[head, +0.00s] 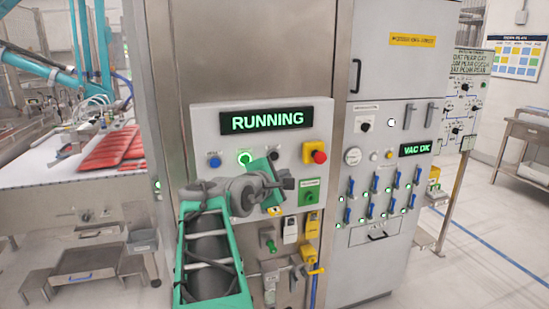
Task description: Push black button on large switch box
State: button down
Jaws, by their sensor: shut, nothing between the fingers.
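The large switch box (212,120) is a pale grey panel on a steel cabinet, with a lit RUNNING display (267,121). Below the display are a blue button (213,160), a green-lit ring button (245,157) and a red mushroom button (316,155) on a yellow plate. A small dark control (274,156) shows between the green ring and the red button, just above my gripper; I cannot tell whether it is the black button. My gripper (288,184) is shut and empty in front of the panel's lower middle. My wrist hides part of the panel.
A green box (309,193) sits right of my gripper, with padlocks and yellow tags hanging below. The cabinet at right carries a VAC OK display (415,149) and rows of blue-handled levers. A conveyor with red packs (108,150) is at left.

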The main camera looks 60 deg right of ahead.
aim_at(274, 156)
jog(key=shift+s+d+r, duration=0.2)
jog(key=shift+s, duration=0.1)
jog(key=w+d+p, duration=0.3)
jog(key=w+d, duration=0.3)
jog(key=shift+w+p, duration=0.15)
jog(key=shift+p, duration=0.25)
jog(key=shift+d, duration=0.1)
dwell(1.8)
jog(key=shift+w+d+p, duration=0.25)
jog(key=shift+w+p, duration=0.05)
jog(key=shift+p, duration=0.05)
